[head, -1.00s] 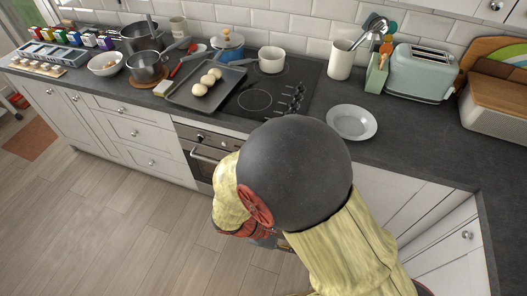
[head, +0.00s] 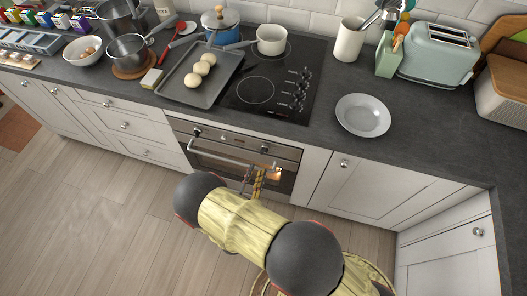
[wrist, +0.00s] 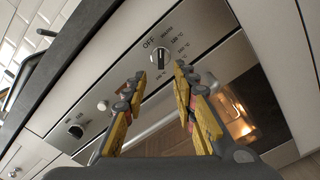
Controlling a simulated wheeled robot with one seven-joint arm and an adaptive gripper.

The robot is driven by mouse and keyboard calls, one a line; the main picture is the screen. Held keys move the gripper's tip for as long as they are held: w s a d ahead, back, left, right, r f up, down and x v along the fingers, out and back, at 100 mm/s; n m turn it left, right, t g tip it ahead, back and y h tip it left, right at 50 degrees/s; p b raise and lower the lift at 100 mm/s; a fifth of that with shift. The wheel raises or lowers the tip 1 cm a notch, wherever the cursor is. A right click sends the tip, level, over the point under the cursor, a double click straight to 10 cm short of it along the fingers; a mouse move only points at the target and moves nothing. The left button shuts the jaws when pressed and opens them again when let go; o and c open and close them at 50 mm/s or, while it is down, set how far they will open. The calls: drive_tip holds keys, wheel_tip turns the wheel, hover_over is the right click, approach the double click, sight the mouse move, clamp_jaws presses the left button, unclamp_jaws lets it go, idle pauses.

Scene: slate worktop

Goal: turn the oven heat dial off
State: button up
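The oven heat dial (wrist: 160,57) is a dark round knob on the steel control panel, with "OFF" and temperature marks printed around it. Its pointer seems turned away from "OFF", but its exact setting is too small to read. In the head view the dial (head: 264,148) is on the right part of the oven panel. My gripper (wrist: 160,72) is open and empty, its two yellow fingers on either side of the dial's line of sight; I cannot tell whether they touch it. In the head view my gripper (head: 255,174) is before the oven front. The oven window (wrist: 238,125) glows orange.
A second knob (wrist: 76,130) sits further left on the panel. The oven door handle (head: 222,160) runs below the panel. On the worktop above are the hob (head: 258,92), a baking tray (head: 180,91) and a white plate (head: 363,115). The floor at left is clear.

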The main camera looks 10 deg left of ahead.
sight(264, 151)
drive_tip(key=w, duration=0.5)
drive_tip(key=w+d+b, duration=0.1)
drive_tip(key=w, duration=0.1)
drive_tip(key=shift+w, duration=0.35)
drive_tip(key=shift+c, duration=1.1)
clamp_jaws()
